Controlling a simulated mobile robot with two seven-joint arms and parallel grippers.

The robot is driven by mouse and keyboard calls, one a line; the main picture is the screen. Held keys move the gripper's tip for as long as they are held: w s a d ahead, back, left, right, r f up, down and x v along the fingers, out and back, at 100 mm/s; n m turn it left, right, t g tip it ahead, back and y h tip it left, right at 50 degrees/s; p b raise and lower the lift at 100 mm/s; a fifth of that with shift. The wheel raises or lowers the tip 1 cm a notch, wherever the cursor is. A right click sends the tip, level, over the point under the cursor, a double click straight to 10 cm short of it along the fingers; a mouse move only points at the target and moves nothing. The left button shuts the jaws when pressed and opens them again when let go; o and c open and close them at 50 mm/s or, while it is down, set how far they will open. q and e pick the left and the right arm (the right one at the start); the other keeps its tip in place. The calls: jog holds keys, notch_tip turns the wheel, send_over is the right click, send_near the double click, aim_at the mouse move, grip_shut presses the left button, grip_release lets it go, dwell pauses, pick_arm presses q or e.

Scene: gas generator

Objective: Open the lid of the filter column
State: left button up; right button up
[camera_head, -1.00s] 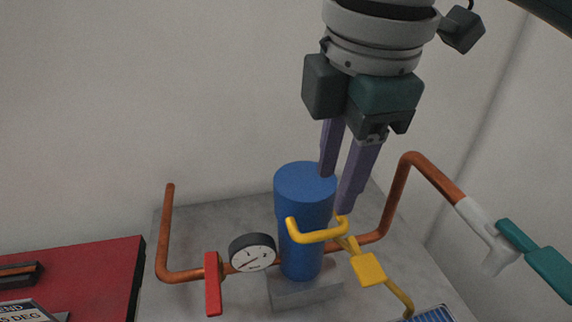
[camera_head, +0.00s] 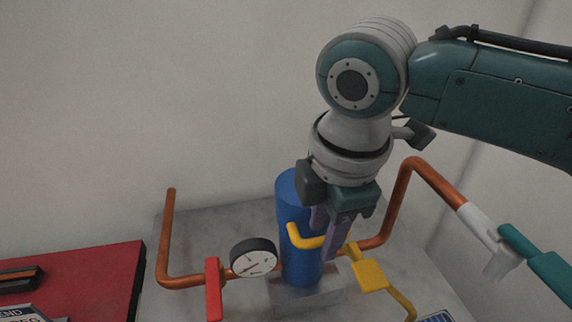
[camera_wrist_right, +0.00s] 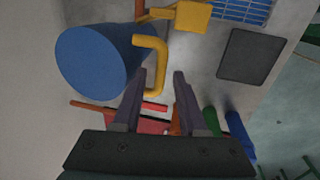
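The filter column (camera_head: 299,265) is an upright blue cylinder on a grey block. A bent yellow handle (camera_head: 303,241) shows at its front side; its lid looks closed, and its top is partly covered by my right gripper. In the right wrist view the column (camera_wrist_right: 90,65) lies at upper left, with the yellow handle (camera_wrist_right: 158,60) beside it. My right gripper (camera_head: 325,241) points down at the column's right side, close to the handle. My left gripper is not in view.
Copper pipes (camera_head: 165,235) run on both sides of the column. A round gauge (camera_head: 253,258), a red lever (camera_head: 213,290) and a yellow valve (camera_head: 369,275) sit close by. A green handle (camera_head: 545,262) is at right. A red surface (camera_head: 95,275) lies at left.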

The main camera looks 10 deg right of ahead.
grip_shut()
dwell(1.2)
